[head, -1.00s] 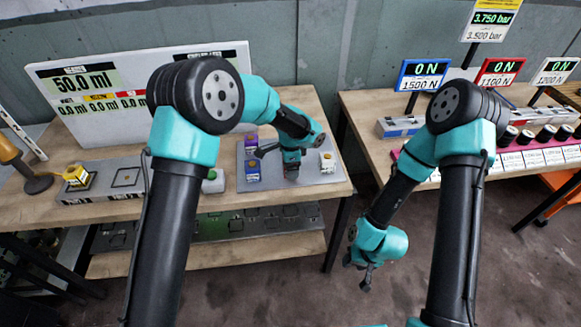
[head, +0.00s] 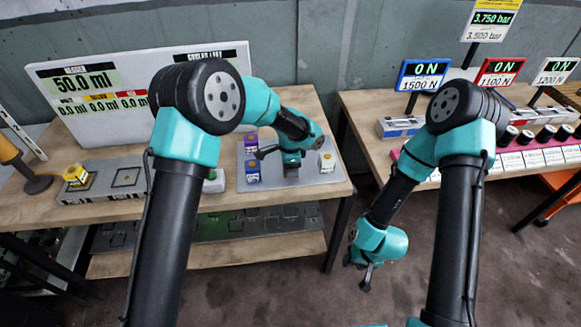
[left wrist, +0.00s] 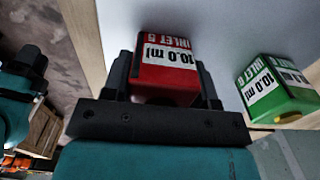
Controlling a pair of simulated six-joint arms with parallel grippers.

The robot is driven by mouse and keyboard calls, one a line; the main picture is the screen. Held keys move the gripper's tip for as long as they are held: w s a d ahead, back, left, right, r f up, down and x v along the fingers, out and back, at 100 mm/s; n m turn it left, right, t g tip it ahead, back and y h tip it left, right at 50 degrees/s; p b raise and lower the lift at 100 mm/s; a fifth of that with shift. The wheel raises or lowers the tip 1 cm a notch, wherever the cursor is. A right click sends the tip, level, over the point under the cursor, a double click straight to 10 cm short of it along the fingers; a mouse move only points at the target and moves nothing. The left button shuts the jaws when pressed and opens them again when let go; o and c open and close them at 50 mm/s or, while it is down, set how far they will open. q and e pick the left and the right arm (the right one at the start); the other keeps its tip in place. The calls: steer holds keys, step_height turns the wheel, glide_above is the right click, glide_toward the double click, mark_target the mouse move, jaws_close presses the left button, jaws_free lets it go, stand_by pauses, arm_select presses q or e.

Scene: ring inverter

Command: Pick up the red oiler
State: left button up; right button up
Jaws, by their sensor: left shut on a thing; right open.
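The red oiler (left wrist: 166,68) is a red block with a white label reading "INLET 5" and "10.0 ml". It sits between the two dark fingers of my left gripper (left wrist: 164,82), which are shut on it in the left wrist view. In the head view my left gripper (head: 291,165) is low over the grey plate (head: 311,182) on the left bench, and its wrist hides the red oiler. I cannot tell whether the oiler touches the plate. My right gripper (head: 366,278) hangs open and empty in front of the gap between the benches.
A green oiler (left wrist: 277,88) stands close beside the red one in the left wrist view. Purple (head: 251,142), blue (head: 253,171) and white-sided (head: 327,162) blocks stand on the plate around my left gripper. A yellow block (head: 77,176) sits in a fixture at far left.

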arm_select(q)
steer(key=shift+c, duration=1.4)
steer(key=shift+r, duration=1.7)
steer(key=s+r, duration=0.1)
steer(key=s, duration=1.5)
steer(key=shift+a+r, duration=0.3)
steer(key=shift+a, duration=0.15)
